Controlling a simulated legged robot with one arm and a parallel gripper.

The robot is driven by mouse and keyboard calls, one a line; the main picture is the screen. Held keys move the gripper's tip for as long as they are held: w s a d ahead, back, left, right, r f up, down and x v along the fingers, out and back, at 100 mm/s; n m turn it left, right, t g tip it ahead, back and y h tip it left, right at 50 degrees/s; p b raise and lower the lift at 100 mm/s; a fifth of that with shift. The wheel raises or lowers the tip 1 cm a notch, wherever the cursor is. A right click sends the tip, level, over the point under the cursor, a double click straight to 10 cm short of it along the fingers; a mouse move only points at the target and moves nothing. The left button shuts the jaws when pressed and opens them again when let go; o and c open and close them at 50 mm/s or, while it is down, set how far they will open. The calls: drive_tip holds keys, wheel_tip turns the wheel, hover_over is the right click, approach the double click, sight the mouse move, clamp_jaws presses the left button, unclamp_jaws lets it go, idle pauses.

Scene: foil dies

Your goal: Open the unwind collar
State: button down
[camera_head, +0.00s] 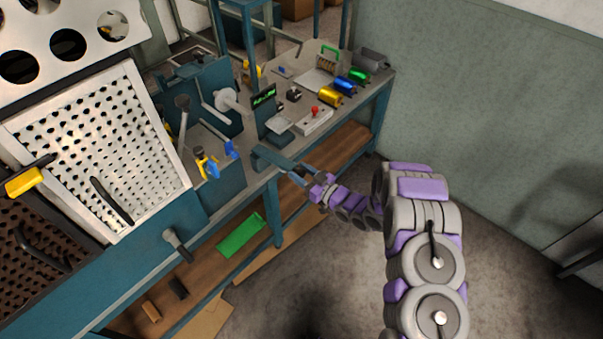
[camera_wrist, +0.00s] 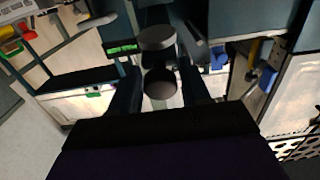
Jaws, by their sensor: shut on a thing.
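In the head view my gripper (camera_head: 301,174) is at the bench's front edge, by the end of a teal block (camera_head: 272,157). In the wrist view its dark fingers (camera_wrist: 160,80) stand on both sides of a grey, round-ended part (camera_wrist: 157,38), and the gripper is shut on it. The fingers and the small size in the head view hide the exact contact. I cannot tell for certain which part is the unwind collar. A white disc on a shaft (camera_head: 226,98) sits at the teal machine behind and left of my gripper.
A small green display (camera_head: 264,96) also shows in the wrist view (camera_wrist: 121,48). A white box with a red knob (camera_head: 314,115) and gold, blue and green rolls (camera_head: 345,86) stand on the bench (camera_head: 378,88). A perforated panel (camera_head: 95,140) is at left. Floor at right is clear.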

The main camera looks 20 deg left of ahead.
drive_tip(key=shift+g+h, duration=0.3)
drive_tip(key=shift+h, duration=0.6)
drive_tip(key=r+p, duration=0.2)
drive_tip(key=a+r+p, duration=0.1)
drive_tip(key=r+p, duration=0.1)
drive_tip(key=shift+w+r, duration=0.2)
drive_tip(key=shift+r, duration=0.2)
drive_tip(key=shift+w+a+r+h+p, duration=0.2)
drive_tip(key=shift+a+r+h+p, duration=0.3)
drive_tip(key=shift+r+p, duration=0.45)
drive_tip(key=shift+f, duration=0.25)
drive_tip(key=c, duration=0.7)
unclamp_jaws()
drive_tip(key=shift+c, duration=0.2)
drive_tip(key=shift+d, duration=0.15)
drive_tip(key=p+v, duration=0.2)
drive_tip(key=v, duration=1.5)
drive_tip(key=shift+w+r, duration=0.15)
